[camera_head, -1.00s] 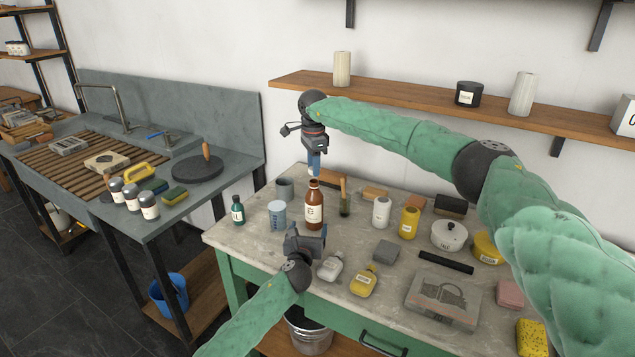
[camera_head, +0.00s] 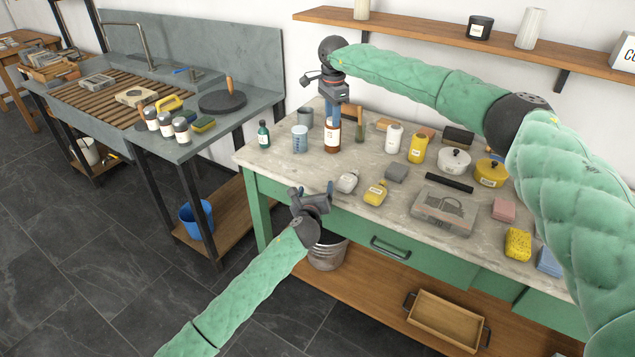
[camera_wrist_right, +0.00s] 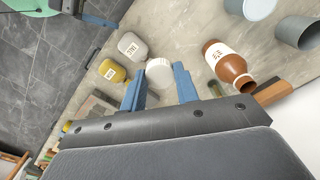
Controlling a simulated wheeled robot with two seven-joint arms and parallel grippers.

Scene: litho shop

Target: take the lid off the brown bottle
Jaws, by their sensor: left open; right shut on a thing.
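The brown bottle (camera_head: 332,137) with a white label stands upright on the worktable. In the right wrist view, the bottle (camera_wrist_right: 226,62) has an open, bare mouth. My right gripper (camera_head: 332,113) points down and overlaps the bottle's top in the head view. In the right wrist view its blue fingers (camera_wrist_right: 160,84) are shut on a round white lid (camera_wrist_right: 159,72), which is apart from the bottle. The lid is hard to make out in the head view. My left gripper (camera_head: 313,192) is open and empty, off the table's front edge.
A grey-white bottle (camera_head: 347,181) and a yellow bottle (camera_head: 375,193) are nearer the front edge. The table's front left is bare.

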